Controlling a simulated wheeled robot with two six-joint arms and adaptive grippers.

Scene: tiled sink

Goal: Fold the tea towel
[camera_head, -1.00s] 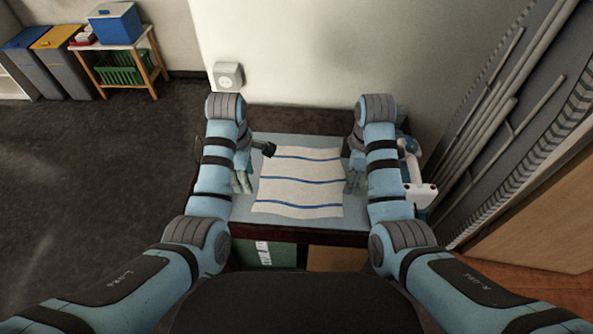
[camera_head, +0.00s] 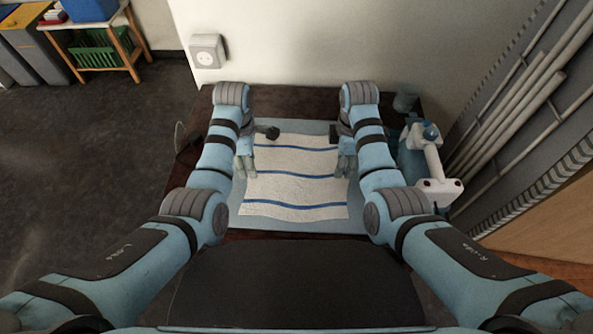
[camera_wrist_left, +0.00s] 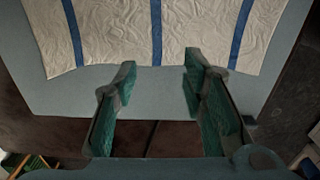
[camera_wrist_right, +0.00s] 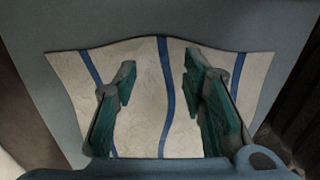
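The tea towel (camera_head: 293,190) is white with three blue stripes. It lies spread out and slightly wavy, unfolded, on a pale blue mat (camera_head: 285,226). My left gripper (camera_head: 247,170) is at the towel's left edge. In the left wrist view it (camera_wrist_left: 160,68) is open and empty, with its fingertips near the towel's edge (camera_wrist_left: 185,30). My right gripper (camera_head: 345,167) is at the towel's right side. In the right wrist view it (camera_wrist_right: 160,68) is open, with the towel (camera_wrist_right: 148,105) below and between its fingers. I cannot tell whether either gripper touches the cloth.
The mat lies on a dark table (camera_head: 290,102) against the wall. A white and blue device (camera_head: 430,160) stands at the table's right, near my right arm, with a small grey-blue container (camera_head: 404,102) behind it. A wall socket (camera_head: 207,51) is above the table's back left.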

